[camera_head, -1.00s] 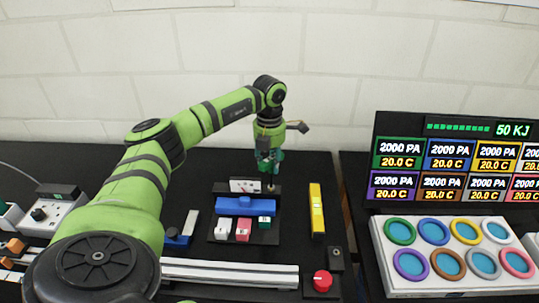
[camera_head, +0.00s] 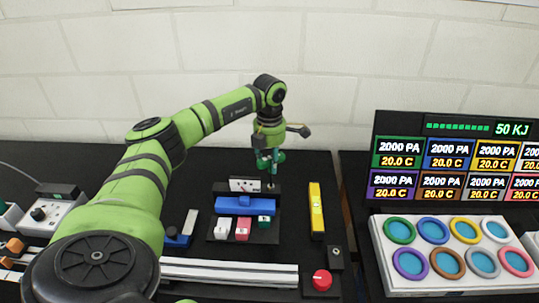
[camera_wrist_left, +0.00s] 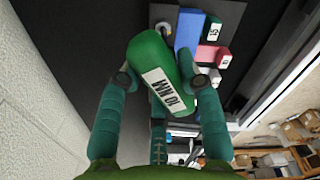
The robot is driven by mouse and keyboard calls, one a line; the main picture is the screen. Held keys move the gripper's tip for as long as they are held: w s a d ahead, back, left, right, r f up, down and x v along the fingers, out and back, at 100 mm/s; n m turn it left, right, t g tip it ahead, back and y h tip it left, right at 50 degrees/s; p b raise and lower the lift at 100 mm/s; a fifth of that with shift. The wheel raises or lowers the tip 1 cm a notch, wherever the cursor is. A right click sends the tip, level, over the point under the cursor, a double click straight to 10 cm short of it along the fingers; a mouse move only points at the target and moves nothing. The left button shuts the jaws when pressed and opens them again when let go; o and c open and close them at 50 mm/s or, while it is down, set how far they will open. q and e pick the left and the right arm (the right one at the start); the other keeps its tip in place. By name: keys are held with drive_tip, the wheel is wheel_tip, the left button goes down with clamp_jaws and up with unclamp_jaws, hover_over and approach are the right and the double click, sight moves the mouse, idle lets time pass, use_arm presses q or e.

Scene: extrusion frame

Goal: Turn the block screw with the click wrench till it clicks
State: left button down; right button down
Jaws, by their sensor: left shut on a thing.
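The click wrench has a green handle (camera_wrist_left: 158,70) with a white "10 NM" label, which fills the middle of the left wrist view. My left gripper (camera_head: 268,158) is shut on this handle, with a teal finger on each side. In the head view the gripper points down above the right end of a dark block with a white label (camera_head: 244,185). The wrench's thin shaft (camera_head: 273,175) reaches down to that end of the block. The block screw is too small or covered to make out, so I cannot tell whether the tip sits in it. My right gripper is not in view.
In front of the block lies a blue bar (camera_head: 246,206), with white, pink and green small blocks below it. A yellow level (camera_head: 316,208) lies to the right, above a red button (camera_head: 321,280). A silver extrusion (camera_head: 230,273) runs along the front.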

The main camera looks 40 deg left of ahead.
use_arm(q)
drive_tip(key=shift+f+m, duration=0.1)
drive_tip(key=shift+m, duration=0.6)
drive_tip(key=shift+m, duration=0.8)
drive_tip(key=shift+w+d+m, duration=0.1)
drive_tip(key=shift+m, duration=0.6)
drive_tip(key=shift+m, duration=0.8)
